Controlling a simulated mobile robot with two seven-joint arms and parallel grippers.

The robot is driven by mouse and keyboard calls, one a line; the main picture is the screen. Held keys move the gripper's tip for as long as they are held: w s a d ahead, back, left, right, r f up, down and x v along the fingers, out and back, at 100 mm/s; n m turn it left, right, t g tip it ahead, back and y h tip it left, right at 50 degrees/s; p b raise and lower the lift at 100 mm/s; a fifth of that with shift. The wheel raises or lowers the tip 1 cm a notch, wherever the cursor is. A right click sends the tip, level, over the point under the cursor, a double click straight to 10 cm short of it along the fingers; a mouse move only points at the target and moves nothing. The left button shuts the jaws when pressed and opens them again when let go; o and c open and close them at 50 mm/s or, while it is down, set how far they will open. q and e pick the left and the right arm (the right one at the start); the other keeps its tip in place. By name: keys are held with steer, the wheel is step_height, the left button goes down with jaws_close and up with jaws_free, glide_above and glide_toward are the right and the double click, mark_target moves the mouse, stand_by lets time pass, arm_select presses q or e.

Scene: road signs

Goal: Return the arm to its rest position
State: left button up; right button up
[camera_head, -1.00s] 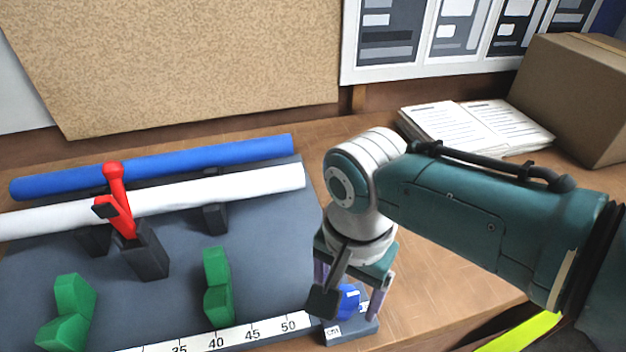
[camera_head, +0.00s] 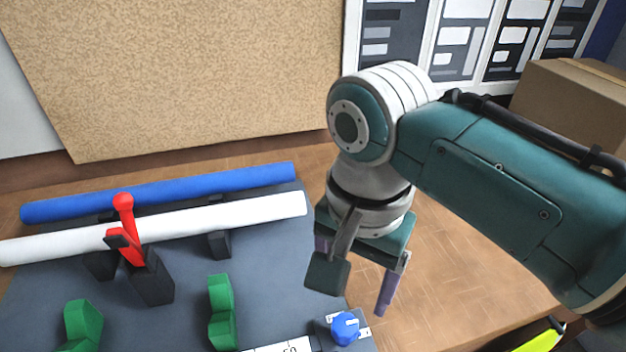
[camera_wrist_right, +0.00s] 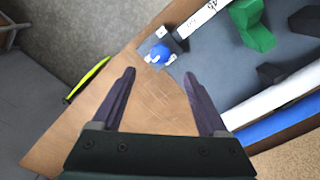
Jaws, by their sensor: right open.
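My right gripper (camera_head: 352,285) hangs above the right edge of the dark grey board (camera_head: 185,318), pointing down. Its purple fingers also show in the right wrist view (camera_wrist_right: 162,100), spread apart with nothing between them. A blue knob (camera_head: 345,327) on a small dark base sits at the board's front right corner, below and apart from the gripper. The knob shows beyond the fingertips in the right wrist view (camera_wrist_right: 160,54). My left gripper is in neither view.
A blue tube (camera_head: 160,192) and a white tube (camera_head: 180,224) lie across the board. A red lever clamp (camera_head: 125,232) stands by the white tube. Green blocks (camera_head: 221,312) stand in front. A cardboard box (camera_head: 570,100) is at the back right. Bare wood (camera_head: 470,285) lies right of the board.

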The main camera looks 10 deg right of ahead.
steer(key=shift+s, duration=0.1)
steer(key=s+d+r+n+t, duration=0.2)
steer(key=s+d+n, duration=0.25)
steer(key=s, duration=0.35)
steer(key=s+d+r+n+t, duration=0.1)
steer(key=s+d+r+n, duration=0.2)
steer(key=s+n, duration=0.35)
steer(key=w+p+v, duration=0.2)
steer(key=p+v, duration=0.8)
steer(key=w+r+p+v, duration=0.1)
steer(key=w+p+v, duration=0.1)
steer(key=p+v, duration=0.8)
steer(key=shift+d+t, duration=0.3)
steer(key=shift+d, duration=0.05)
steer(key=shift+w+r, duration=0.1)
